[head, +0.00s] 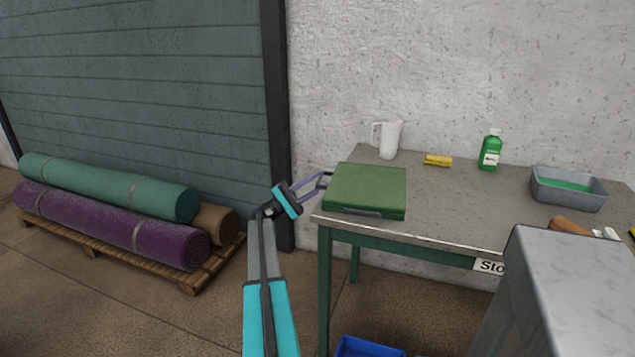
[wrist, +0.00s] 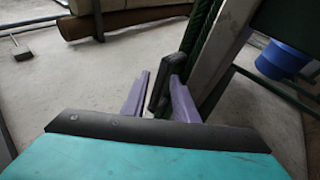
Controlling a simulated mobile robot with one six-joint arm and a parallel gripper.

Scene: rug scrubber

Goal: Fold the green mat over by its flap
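The green mat (head: 368,185) lies as a thick flat slab on the left end of the table. A dark tab (head: 323,181), seemingly its flap, sticks out at its left edge, and a dark strip (head: 370,213) sits on its front edge. My gripper (head: 326,178) reaches in from the left with its purple fingers at the left tab. In the wrist view the fingers of my gripper (wrist: 163,80) stand on either side of the dark tab (wrist: 166,85), close to it. Whether they press on it from both sides is not clear.
The table (head: 450,205) also holds a white jug (head: 389,140), a yellow item (head: 437,160), a green bottle (head: 490,151) and a grey tub (head: 567,190). The tabletop right of the mat is clear. Rolled rugs (head: 120,205) lie on a pallet at left. A blue bin (head: 368,348) stands below.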

